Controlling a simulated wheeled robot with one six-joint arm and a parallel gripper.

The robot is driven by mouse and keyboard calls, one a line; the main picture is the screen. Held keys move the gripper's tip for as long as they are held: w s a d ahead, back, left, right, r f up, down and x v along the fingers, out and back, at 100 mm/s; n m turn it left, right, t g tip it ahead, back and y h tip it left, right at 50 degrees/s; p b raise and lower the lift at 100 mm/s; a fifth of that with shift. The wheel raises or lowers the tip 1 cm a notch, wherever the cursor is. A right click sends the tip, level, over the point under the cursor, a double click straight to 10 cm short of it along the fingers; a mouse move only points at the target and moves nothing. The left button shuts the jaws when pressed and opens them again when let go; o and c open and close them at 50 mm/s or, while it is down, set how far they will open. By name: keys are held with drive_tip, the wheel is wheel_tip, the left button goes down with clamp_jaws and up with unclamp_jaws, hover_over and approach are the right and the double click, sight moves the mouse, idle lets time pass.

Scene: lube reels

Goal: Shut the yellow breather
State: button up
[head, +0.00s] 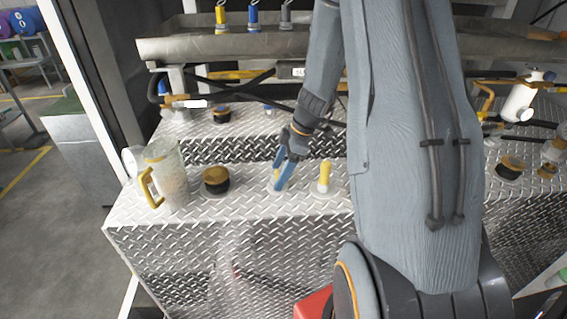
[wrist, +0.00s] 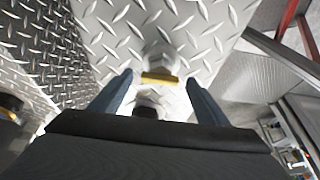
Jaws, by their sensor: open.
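A yellow upright piece on a round pale base (head: 324,178) stands on the diamond-plate deck, just right of my gripper in the head view. In the wrist view, a metal fitting with a yellow bar (wrist: 160,79) shows between and beyond the open fingertips. A dark-topped round fitting (wrist: 146,106) is nearer the palm. I cannot tell which yellow piece is the breather, or whether the fingers touch anything.
A clear jug with a yellow handle (head: 165,176) and a black-and-orange cap (head: 215,181) stand left on the deck (head: 230,215). Behind is a metal trough (head: 180,47) with yellow, blue and grey nozzles above. A white cylinder (head: 518,102) is at right. The deck's front strip is bare.

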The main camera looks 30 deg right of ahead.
drive_tip(key=shift+f, duration=0.1)
drive_tip(key=c, duration=1.1)
drive_tip(key=m+t+b, duration=0.1)
drive_tip(key=m+b, duration=0.2)
drive_tip(key=shift+a+f+m+h+b, duration=0.1)
drive_tip(key=shift+f+m+h+b, duration=0.05)
drive_tip(key=shift+m+h+b, duration=0.2)
drive_tip(key=shift+s+r+m+t+h+b, duration=0.15)
drive_tip(key=shift+m+t+h+b, duration=0.35)
drive_tip(key=shift+m, duration=0.75)
